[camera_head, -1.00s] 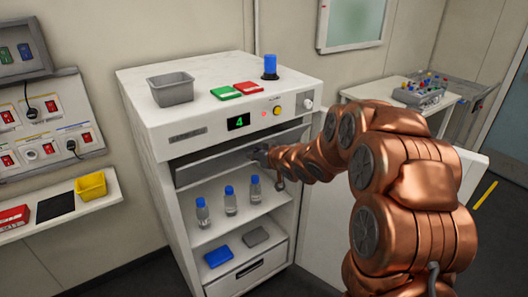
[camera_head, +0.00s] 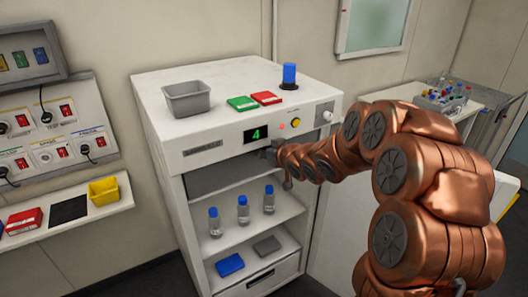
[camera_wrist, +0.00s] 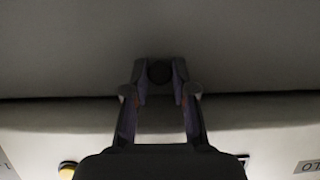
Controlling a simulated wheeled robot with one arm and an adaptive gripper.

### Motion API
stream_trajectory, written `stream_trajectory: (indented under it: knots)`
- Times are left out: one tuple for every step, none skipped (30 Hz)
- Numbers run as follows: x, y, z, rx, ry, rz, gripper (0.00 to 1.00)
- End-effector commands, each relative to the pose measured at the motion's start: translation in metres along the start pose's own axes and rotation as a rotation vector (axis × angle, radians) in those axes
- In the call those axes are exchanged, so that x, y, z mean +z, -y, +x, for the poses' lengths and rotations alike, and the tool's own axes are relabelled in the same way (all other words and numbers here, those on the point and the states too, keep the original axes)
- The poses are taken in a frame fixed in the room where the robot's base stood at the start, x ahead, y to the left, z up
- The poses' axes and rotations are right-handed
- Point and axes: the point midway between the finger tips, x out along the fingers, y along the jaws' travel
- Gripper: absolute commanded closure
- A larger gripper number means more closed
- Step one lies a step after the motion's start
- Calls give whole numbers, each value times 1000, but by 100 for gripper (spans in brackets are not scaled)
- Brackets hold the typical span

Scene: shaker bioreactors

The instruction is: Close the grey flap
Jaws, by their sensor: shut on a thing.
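The grey flap (camera_head: 222,178) is in the upper opening of the white cabinet, just below its front control panel, in the head view. In the wrist view the flap (camera_wrist: 75,50) fills the upper part, with its edge along the white panel. My gripper (camera_head: 270,154) is at the flap's front, below the panel's green display. In the wrist view my gripper (camera_wrist: 159,88) has its two fingers on either side of a dark round knob (camera_wrist: 158,72) on the flap and is shut on it. My arm hides the flap's right part.
The cabinet (camera_head: 165,125) has a grey bin (camera_head: 187,98), green and red boxes and a blue lamp on top. Several bottles (camera_head: 243,210) stand on the shelf below the flap. A wall shelf (camera_head: 70,225) is at left and a side table at right.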

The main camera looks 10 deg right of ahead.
Motion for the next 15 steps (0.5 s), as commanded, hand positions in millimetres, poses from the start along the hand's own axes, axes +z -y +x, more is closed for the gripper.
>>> stream_trajectory:
  knots:
    - [-6, 1, -1, -2, -13, -4, 100]
    - [-6, 0, -1, -2, -13, -4, 100]
    - [-6, 0, -1, -1, -13, -4, 100]
    - [-6, 0, -1, -1, -13, -3, 100]
    - [-6, 0, -1, -1, -13, -3, 100]
    - [-6, 0, -1, 0, -13, -3, 73]
    - [-6, -1, -1, 0, -13, -3, 70]
    - [-6, -1, -1, 0, -12, -3, 67]
    - [-5, -1, -1, 0, -11, -2, 63]
    - [-5, -1, -1, 0, -10, -2, 60]
    - [-4, -1, -1, 1, -9, -2, 57]
    - [-4, -1, -1, 1, -8, -2, 53]
    - [-3, -1, -1, 1, -7, -1, 49]
    - [-3, -1, -1, 1, -7, -1, 49]
    - [-3, -1, -1, 1, -6, -1, 49]
